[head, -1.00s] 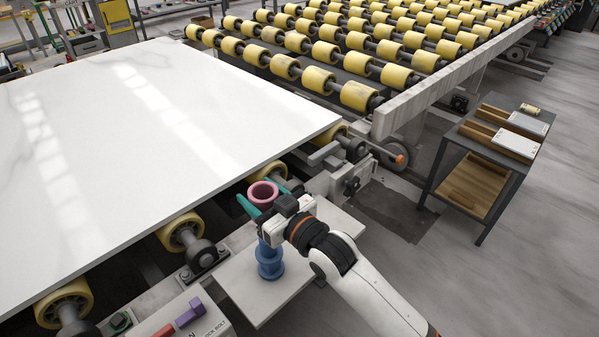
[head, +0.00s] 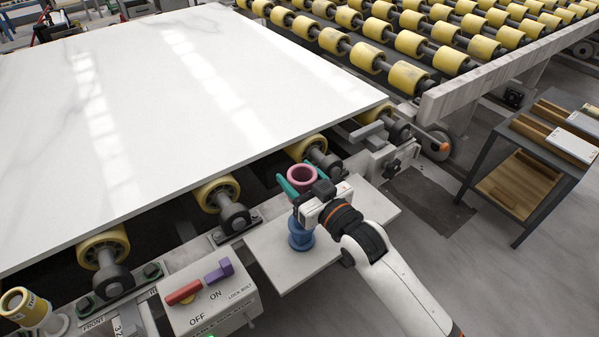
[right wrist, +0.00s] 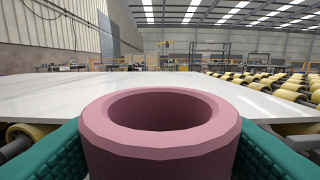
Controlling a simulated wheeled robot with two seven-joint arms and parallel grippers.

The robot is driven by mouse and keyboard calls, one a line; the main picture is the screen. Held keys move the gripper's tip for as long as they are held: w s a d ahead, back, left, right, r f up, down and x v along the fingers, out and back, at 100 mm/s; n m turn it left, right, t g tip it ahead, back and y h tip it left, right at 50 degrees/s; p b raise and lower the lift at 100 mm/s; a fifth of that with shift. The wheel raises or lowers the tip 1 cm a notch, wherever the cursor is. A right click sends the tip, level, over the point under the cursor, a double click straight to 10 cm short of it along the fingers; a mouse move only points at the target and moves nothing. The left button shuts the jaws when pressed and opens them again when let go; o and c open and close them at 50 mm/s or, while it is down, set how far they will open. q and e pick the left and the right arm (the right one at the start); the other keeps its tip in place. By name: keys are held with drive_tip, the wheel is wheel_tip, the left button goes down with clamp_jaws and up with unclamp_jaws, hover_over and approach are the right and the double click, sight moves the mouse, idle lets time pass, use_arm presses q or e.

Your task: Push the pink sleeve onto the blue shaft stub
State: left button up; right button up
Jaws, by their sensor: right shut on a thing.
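The pink sleeve (head: 303,180) is a thick ring, held upright with its open top showing. My right gripper (head: 301,184) is shut on it, with teal fingers on either side. The blue shaft stub (head: 300,236) stands below, on a pale plate. The gripper body hides the stub's top and the sleeve's lower end, so I cannot tell whether they touch. In the right wrist view the sleeve (right wrist: 160,130) fills the lower middle between the teal fingers, and the stub is not visible. My left gripper is not in view.
A white stone slab (head: 190,110) lies close behind the sleeve on yellow rollers (head: 217,194). A control box (head: 210,303) with red and purple levers stands front left. A side table (head: 520,165) with wooden trays is at right. The pale plate (head: 285,268) has bare room around the stub.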

drive_tip(key=shift+f+b, duration=0.45)
drive_tip(key=shift+f, duration=0.7)
drive_tip(key=shift+p, duration=0.9)
idle(0.7)
drive_tip(key=shift+f+b, duration=2.15)
drive_tip(key=shift+f, duration=1.35)
drive_tip(key=o, duration=1.1)
drive_tip(key=v, duration=1.2)
